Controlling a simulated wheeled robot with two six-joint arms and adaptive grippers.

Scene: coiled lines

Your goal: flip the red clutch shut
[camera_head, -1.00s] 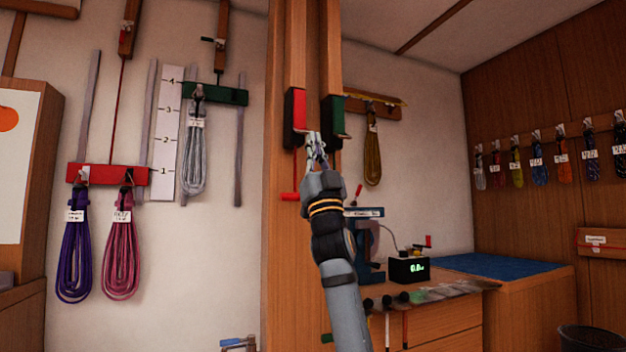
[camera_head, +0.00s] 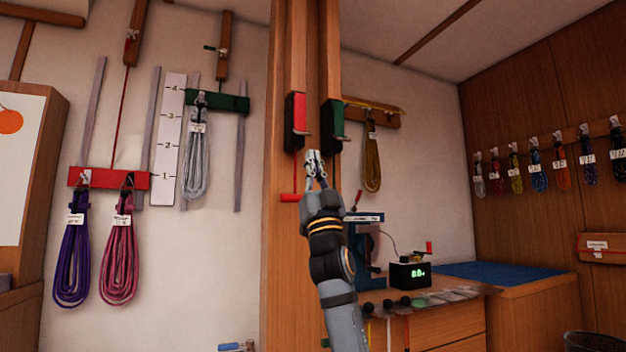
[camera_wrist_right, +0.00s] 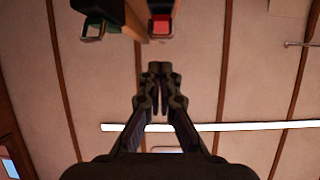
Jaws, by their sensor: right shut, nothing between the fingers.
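The red clutch (camera_head: 299,113) is mounted on the wooden post, left of the green clutch (camera_head: 332,118). A red line runs down from it to a red handle (camera_head: 291,197). My right gripper (camera_head: 315,160) is shut and empty, below and between the two clutches and apart from both. In the right wrist view its closed fingertips (camera_wrist_right: 160,68) point up, with the red clutch (camera_wrist_right: 161,26) just above them and the green clutch (camera_wrist_right: 94,27) to the upper left. Whether the red clutch's lever is open or shut is too small to tell. My left gripper is not in view.
A red bar (camera_head: 110,178) with purple and pink coils and a green bar (camera_head: 218,101) with a grey coil hang at left. A yellow coil (camera_head: 371,160) hangs right of the post. A bench with a black display box (camera_head: 408,275) stands below right.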

